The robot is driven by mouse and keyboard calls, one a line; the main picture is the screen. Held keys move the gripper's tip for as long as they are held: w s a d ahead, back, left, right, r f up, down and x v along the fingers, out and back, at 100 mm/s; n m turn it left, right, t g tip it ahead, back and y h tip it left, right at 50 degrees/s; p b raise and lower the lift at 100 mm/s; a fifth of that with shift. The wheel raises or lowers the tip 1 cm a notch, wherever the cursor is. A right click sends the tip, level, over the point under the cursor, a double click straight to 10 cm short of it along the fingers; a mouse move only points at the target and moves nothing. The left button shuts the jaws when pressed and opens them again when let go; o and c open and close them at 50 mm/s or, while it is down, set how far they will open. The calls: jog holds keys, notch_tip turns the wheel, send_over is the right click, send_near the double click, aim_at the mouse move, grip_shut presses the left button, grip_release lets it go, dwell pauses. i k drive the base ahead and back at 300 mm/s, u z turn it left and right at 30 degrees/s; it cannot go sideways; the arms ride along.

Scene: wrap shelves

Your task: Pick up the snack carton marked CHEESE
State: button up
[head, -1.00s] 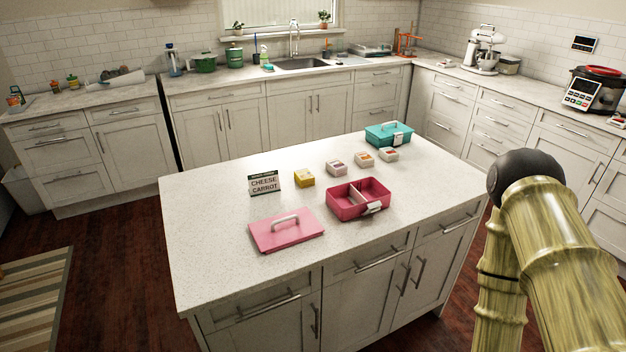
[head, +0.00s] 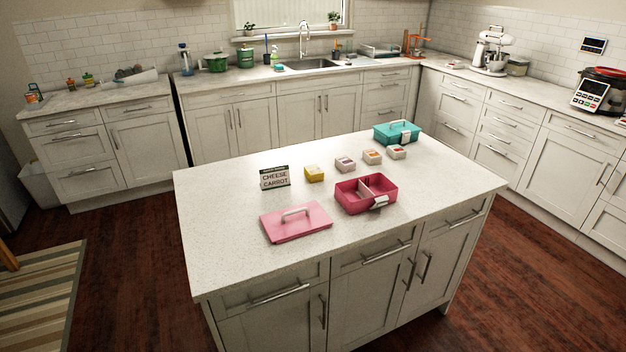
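Several small snack cartons stand in a loose row on the kitchen island: a yellow one (head: 314,174), a pale one with a purplish top (head: 345,164), one with an orange top (head: 372,157) and one with a reddish top (head: 396,152). Their markings are too small to read, so I cannot tell which is marked CHEESE. An open pink lunch box (head: 349,203) with a divider sits in front of the cartons and looks empty. My gripper is not in view.
The pink lid (head: 296,222) with a handle lies at the island's front left. The island top (head: 225,245) is clear at left and front right. Wooden floor surrounds the island.

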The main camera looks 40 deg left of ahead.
aim_at(314, 173)
jog(key=k, duration=0.3)
jog(key=u, duration=0.75)
